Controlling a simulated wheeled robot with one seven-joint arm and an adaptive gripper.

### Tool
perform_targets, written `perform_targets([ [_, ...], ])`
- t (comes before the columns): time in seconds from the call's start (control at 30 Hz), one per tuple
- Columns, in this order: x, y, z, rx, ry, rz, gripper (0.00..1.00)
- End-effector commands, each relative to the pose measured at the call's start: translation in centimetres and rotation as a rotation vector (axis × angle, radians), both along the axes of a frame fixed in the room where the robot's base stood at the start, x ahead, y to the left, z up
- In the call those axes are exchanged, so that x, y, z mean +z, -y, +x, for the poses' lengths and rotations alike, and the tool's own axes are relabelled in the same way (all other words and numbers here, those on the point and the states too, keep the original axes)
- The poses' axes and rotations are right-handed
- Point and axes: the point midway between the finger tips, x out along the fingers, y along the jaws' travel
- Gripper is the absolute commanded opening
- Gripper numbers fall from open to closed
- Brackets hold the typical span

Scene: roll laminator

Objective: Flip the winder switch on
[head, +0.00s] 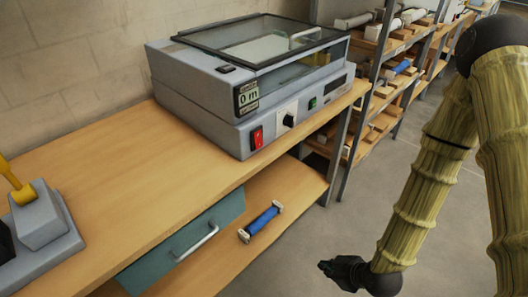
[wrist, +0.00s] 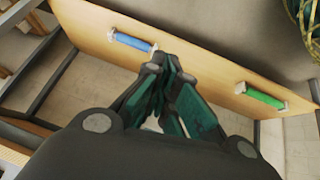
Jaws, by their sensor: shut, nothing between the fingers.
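The grey roll laminator (head: 235,85) stands on the wooden bench top, with a clear lid and a "0 m" display (head: 248,97). Its front has a red rocker switch (head: 257,138), a black knob (head: 289,120) on a white plate, and a small green switch (head: 313,103). Their labels are too small to read, so I cannot tell which is the winder switch or its position. My gripper (head: 326,266) is shut and empty, low in front of the bench and well apart from the laminator. In the wrist view the closed fingers (wrist: 167,64) point toward a wooden shelf.
A blue roll (head: 262,222) lies on the lower shelf (head: 225,262); a green roll (wrist: 262,96) shows there in the wrist view. A teal drawer (head: 185,248) hangs under the bench top (head: 120,175). A grey device with a yellow lever (head: 38,215) stands left. Stocked shelving (head: 385,90) stands behind; floor right is clear.

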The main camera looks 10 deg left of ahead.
Motion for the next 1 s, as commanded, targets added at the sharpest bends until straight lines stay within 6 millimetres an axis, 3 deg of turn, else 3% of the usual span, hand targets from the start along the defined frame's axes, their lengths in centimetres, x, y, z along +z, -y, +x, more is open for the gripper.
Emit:
perform_targets([
  [0.2, 6.7, -3.2, 5.3, 0.287, 0.315, -0.02, 0.0],
  [0.5, 17.4, -7.3, 10.0, 0.634, 0.798, -0.115, 0.0],
  [0.7, 24.1, -9.3, 11.3, 0.799, 1.099, -0.205, 0.0],
  [0.8, 26.4, -10.0, 11.5, 0.852, 1.208, -0.243, 0.0],
  [1.0, 28.7, -10.6, 11.6, 0.899, 1.314, -0.285, 0.0],
])
